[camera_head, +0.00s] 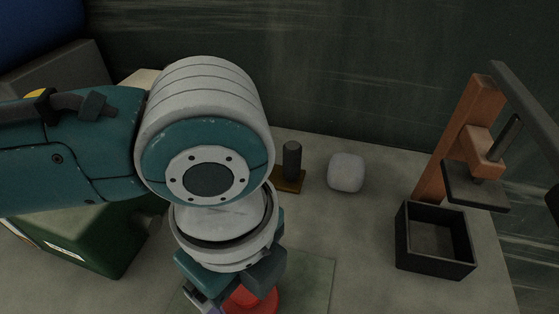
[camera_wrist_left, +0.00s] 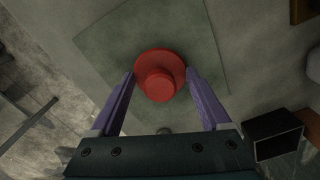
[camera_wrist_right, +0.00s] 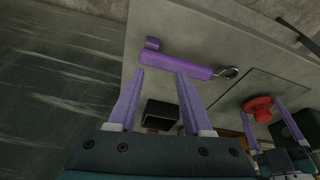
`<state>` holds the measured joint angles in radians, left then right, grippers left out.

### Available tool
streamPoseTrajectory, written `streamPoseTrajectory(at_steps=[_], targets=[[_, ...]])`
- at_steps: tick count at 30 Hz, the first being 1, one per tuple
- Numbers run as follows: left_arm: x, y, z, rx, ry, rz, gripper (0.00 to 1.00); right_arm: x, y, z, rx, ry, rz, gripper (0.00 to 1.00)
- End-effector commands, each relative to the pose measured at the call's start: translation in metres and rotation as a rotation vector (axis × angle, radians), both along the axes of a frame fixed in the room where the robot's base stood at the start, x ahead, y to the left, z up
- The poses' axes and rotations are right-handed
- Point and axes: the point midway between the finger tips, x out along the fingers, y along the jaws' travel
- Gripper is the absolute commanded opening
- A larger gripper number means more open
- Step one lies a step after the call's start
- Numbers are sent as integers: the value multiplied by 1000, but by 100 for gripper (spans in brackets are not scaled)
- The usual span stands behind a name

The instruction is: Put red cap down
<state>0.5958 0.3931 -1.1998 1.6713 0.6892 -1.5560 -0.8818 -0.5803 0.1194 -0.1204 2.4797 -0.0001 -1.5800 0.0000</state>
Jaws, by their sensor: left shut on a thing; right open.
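The red cap (camera_head: 252,301) has a wide round flange and a narrower round knob. In the left wrist view the cap (camera_wrist_left: 160,87) is between the purple fingers of my left gripper (camera_wrist_left: 160,74), which is shut on its flange. The cap is over the green square mat (camera_wrist_left: 115,45); I cannot tell whether it touches it. The right wrist view also shows the cap (camera_wrist_right: 258,106) at my left gripper. My right gripper (camera_wrist_right: 158,72) is open; its fingertips are near a purple tool with a metal hook (camera_wrist_right: 180,65), with nothing clearly held.
A black open box (camera_head: 402,240) stands at the right beside a wooden press stand (camera_head: 460,135). A white rounded block (camera_head: 346,172) and a dark cylinder on a brown base (camera_head: 291,160) stand at the back. A green box (camera_head: 100,240) is at left.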

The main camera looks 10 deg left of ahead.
Motion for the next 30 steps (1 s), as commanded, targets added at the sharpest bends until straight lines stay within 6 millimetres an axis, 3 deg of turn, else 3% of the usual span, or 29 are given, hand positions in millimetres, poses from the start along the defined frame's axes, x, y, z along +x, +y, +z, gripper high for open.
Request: streamPoseTrajectory(at_steps=[8,9,13,23,30], targets=[[0,0,-3,0,1,0,26,0,-1,-1,-5,-1,3,50],[0,0,-2,0,0,0,85,0,-1,-1,-5,-1,3,50],[0,0,-2,0,1,0,100,0,-1,0,-5,-1,3,50],[0,0,5,0,-1,1,100,0,-1,2,-4,-2,2,50],[1,-1,53,-3,-3,0,100,0,0,15,-1,-1,0,50]])
